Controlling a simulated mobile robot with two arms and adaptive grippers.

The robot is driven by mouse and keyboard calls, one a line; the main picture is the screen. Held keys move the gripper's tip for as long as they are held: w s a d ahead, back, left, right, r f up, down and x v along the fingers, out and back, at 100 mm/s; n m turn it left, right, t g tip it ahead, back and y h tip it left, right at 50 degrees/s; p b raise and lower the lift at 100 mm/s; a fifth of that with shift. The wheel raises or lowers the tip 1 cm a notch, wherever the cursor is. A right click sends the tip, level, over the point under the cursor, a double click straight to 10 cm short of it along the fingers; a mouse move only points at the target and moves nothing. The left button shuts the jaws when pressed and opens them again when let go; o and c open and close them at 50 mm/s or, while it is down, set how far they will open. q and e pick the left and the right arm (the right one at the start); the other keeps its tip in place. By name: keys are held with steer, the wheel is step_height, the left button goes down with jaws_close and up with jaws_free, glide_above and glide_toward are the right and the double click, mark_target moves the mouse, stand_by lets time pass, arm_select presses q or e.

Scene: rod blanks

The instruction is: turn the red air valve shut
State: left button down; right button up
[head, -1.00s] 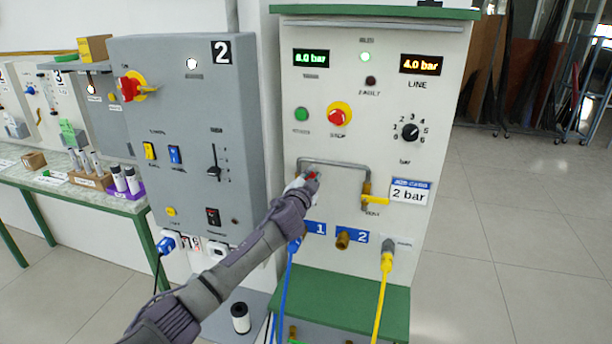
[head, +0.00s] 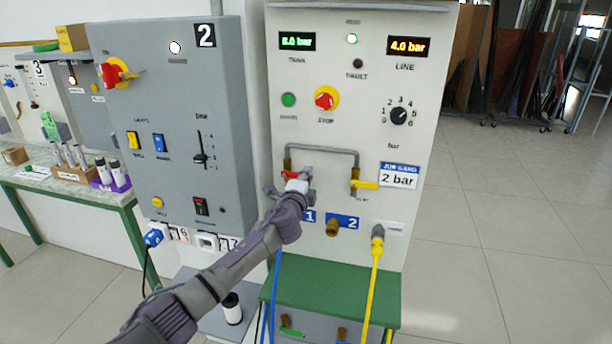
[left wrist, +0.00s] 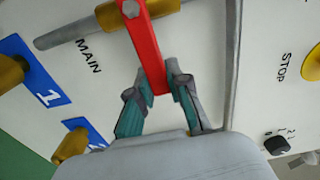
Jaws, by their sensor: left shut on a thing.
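The red air valve lever (head: 292,174) is on the left leg of the grey pipe on the pale panel, by the label MAIN. In the left wrist view the red lever (left wrist: 148,50) lies crosswise to the pipe (left wrist: 75,25). My left gripper (head: 298,184) is at the lever in the head view and covers part of it. In the left wrist view the left gripper's fingers (left wrist: 158,88) are shut on the lever's free end, one on each side. My right gripper is not in view.
A yellow valve lever (head: 365,184) is on the pipe's right leg. A red stop button (head: 326,98) is above. Blue hose (head: 275,280) and yellow hose (head: 371,290) hang below. A grey cabinet (head: 180,100) stands at left. Floor at right is clear.

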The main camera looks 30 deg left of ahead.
arm_select(q)
steer(key=shift+f+m, duration=0.2)
steer(key=shift+m, duration=0.1)
steer(key=c, duration=1.1)
jaws_free()
steer(key=v, duration=1.2)
steer(key=shift+f, duration=0.1)
